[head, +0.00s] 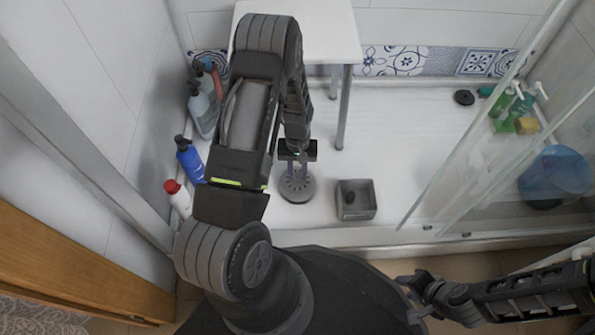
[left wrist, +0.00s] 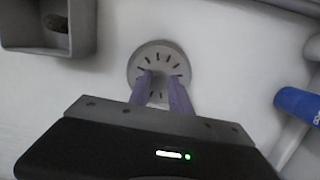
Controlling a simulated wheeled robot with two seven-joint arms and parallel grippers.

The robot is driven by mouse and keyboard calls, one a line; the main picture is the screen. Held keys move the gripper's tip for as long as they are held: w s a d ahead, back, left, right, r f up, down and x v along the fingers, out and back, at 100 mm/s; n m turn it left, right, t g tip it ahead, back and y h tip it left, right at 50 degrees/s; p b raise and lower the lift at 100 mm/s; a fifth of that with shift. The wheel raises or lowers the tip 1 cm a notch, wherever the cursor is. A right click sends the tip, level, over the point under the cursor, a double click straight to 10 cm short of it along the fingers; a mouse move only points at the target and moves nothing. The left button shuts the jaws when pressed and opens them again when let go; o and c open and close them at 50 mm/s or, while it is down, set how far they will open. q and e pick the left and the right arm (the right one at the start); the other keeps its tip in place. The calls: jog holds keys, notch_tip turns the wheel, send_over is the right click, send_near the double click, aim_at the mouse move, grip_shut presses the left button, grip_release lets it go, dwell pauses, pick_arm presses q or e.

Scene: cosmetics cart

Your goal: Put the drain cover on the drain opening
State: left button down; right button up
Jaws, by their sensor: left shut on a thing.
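The drain cover (head: 297,187) is a grey round disc with slots, low over the white shower floor near its front edge. My left gripper (head: 297,166) is above it, with its fingers shut on its middle. In the left wrist view the cover (left wrist: 160,62) shows beyond the purple fingers (left wrist: 160,82). I cannot tell whether it touches the floor. A dark round spot (head: 464,97), which looks like the drain opening, is at the back right of the floor. My right gripper (head: 418,287) is low at the right, away from the cover; its fingers are unclear.
A grey square box (head: 356,200) with a dark item stands right of the cover. Bottles, including a blue one (head: 190,160) and a red-capped one (head: 178,198), line the left wall. A white stool (head: 325,45) stands behind. Glass panels (head: 470,150) and a blue bucket (head: 556,175) are right.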

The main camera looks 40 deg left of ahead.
pick_arm(q)
jog(key=shift+f+b, duration=0.45)
jog(key=shift+f, duration=0.1)
jog(key=c, duration=1.1)
grip_release()
jog(key=shift+r, duration=0.35)
jog(key=r+p, duration=0.1)
jog(key=r, duration=0.1)
jog(key=r+p, duration=0.1)
jog(key=r, duration=0.1)
jog(key=w+r+p, duration=0.1)
jog(key=r, duration=0.2)
jog(key=shift+a, duration=0.4)
jog(key=shift+w, duration=0.15)
